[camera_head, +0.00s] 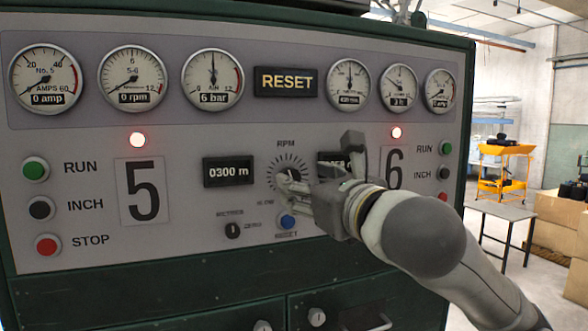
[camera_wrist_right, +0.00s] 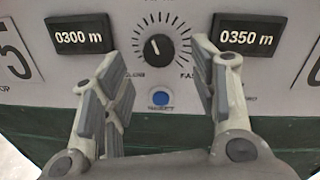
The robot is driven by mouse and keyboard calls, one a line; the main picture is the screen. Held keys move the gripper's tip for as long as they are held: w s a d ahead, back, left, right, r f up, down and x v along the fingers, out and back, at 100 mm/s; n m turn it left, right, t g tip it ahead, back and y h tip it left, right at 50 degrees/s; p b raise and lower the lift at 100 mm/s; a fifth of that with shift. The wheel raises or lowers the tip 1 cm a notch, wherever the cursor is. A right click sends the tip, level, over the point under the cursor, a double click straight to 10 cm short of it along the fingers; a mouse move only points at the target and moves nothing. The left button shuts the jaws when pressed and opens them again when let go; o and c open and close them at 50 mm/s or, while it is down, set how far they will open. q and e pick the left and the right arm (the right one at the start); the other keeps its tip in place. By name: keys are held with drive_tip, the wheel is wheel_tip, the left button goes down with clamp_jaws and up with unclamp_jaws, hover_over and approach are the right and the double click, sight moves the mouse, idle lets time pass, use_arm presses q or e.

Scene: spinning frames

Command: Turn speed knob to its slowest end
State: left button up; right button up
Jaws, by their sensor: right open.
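The speed knob (camera_wrist_right: 158,48) is round and black with a white pointer line. In the right wrist view it sits inside a ring of tick marks, between the words SLOW and FAST, and its pointer leans to the upper left. In the head view its RPM dial (camera_head: 288,168) is on the panel's middle, the knob largely hidden by my gripper. My right gripper (camera_head: 318,165) is in front of the panel, open and empty. In the right wrist view its fingers (camera_wrist_right: 160,58) stand on either side of the knob, apart from it. My left gripper is out of view.
A blue RESET button (camera_wrist_right: 160,97) is just below the knob. Displays reading 0300 m (camera_head: 231,171) and 0350 m (camera_wrist_right: 247,36) flank the dial. A small black switch (camera_head: 233,230) is lower left. Gauges (camera_head: 213,78) line the panel's top. A table (camera_head: 500,210) stands behind at right.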

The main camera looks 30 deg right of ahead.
sight(293, 173)
drive_tip(key=w, duration=0.2)
drive_tip(key=w+p, duration=0.1)
drive_tip(key=w, duration=0.2)
drive_tip(key=shift+w+d, duration=0.3)
drive_tip(key=shift+d, duration=0.1)
drive_tip(key=c, duration=1)
